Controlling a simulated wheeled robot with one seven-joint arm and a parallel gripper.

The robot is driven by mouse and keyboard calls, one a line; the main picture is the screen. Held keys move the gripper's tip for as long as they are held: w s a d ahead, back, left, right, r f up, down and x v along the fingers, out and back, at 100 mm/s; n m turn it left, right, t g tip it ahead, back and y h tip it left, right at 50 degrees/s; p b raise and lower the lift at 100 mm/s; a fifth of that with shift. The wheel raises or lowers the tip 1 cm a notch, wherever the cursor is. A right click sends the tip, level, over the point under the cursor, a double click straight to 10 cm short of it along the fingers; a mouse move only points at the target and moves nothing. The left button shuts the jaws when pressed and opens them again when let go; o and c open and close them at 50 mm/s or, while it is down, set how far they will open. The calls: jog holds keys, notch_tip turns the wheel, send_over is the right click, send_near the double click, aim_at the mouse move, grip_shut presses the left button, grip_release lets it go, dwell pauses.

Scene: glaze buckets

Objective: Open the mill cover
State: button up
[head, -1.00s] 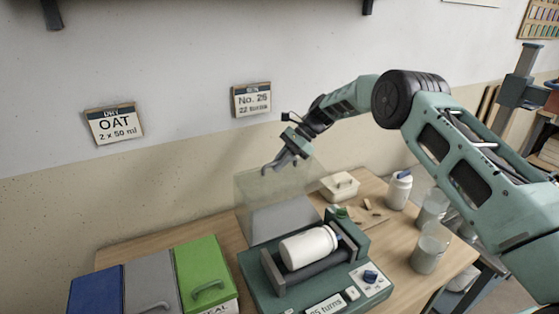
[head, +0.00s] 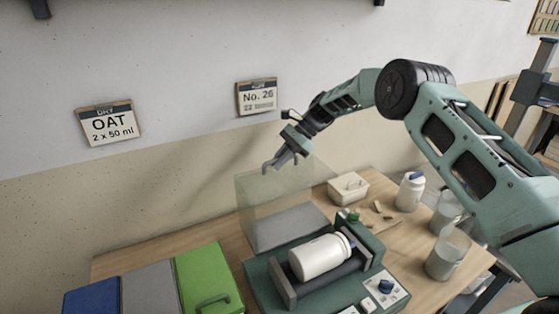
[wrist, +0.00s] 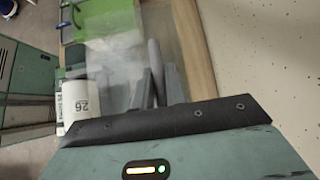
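The mill (head: 265,285) is a dark green machine on the bench, with a white jar (head: 318,258) lying on its rollers. Its clear cover (head: 258,205) stands raised at the mill's back edge, so the jar is uncovered from above. My gripper (head: 283,160) is at the cover's upper edge. In the wrist view, the fingers (wrist: 158,88) lie on either side of the grey bar of the cover handle (wrist: 155,58) and appear shut on it. The jar's label with 26 (wrist: 82,104) shows in the wrist view.
Blue, grey and green lidded bins (head: 208,275) stand left of the mill. A white tub (head: 347,188), a white bottle (head: 410,192) and clear beakers (head: 446,254) stand to the right. The wall with two cards (head: 108,124) is close behind.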

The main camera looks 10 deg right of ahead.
jog(key=shift+o, duration=0.3)
jog(key=shift+d+r, duration=0.15)
jog(key=shift+d, duration=0.1)
jog(key=b+v, duration=0.4)
jog(key=v, duration=1.3)
jog(key=shift+a, duration=0.1)
